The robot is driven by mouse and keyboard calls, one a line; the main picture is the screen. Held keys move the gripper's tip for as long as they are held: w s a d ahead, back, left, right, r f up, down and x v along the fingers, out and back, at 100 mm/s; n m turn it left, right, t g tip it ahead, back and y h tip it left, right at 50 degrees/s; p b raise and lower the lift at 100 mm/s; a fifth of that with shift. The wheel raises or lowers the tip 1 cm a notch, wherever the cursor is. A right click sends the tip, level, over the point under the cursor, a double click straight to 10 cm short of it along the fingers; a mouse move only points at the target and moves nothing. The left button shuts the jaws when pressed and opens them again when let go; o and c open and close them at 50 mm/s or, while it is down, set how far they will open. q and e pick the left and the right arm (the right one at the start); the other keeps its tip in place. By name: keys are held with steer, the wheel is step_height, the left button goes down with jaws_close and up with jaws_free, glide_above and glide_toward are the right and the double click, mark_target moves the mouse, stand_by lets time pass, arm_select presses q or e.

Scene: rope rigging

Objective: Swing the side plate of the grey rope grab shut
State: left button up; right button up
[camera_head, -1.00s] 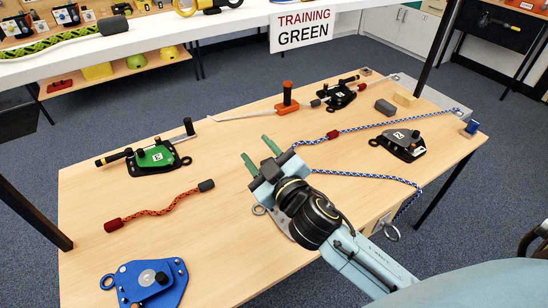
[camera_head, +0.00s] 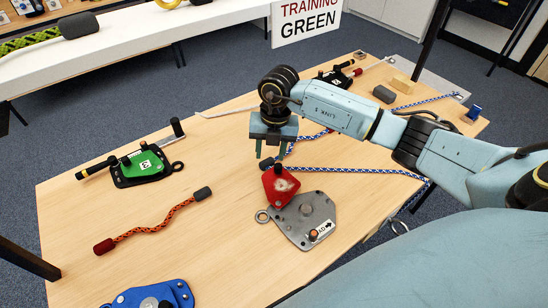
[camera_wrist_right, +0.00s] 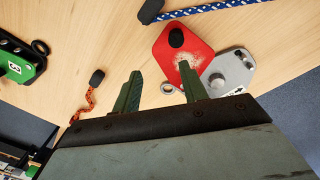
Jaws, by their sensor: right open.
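The grey rope grab (camera_head: 318,215) lies on the table in the head view, with an orange knob and a small ring at its left. Its red side plate (camera_head: 285,187) is swung out from the grey body, towards the far left, with a black knob on it. The wrist view also shows the red plate (camera_wrist_right: 170,52) and grey body (camera_wrist_right: 238,78). My right gripper (camera_head: 272,153) points down just beyond the red plate, above the table. Its fingers (camera_wrist_right: 158,88) are apart with nothing between them. My left gripper is not in view.
A blue-and-white rope (camera_head: 350,170) runs close beside the red plate. A green device (camera_head: 142,165) and an orange rope (camera_head: 155,230) lie to the left, and a blue device (camera_head: 152,296) at the front. Bare tabletop lies left of the grab.

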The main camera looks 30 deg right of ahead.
mark_target(278, 166)
steer(key=shift+w+d+r+h, duration=0.15)
steer(key=shift+d+h, duration=0.35)
steer(key=shift+d, duration=0.5)
steer(key=shift+d+m, duration=0.3)
step_height(278, 166, down, 6)
steer(key=shift+f+b, duration=0.15)
steer(key=shift+b, duration=0.35)
steer(key=shift+f, duration=0.45)
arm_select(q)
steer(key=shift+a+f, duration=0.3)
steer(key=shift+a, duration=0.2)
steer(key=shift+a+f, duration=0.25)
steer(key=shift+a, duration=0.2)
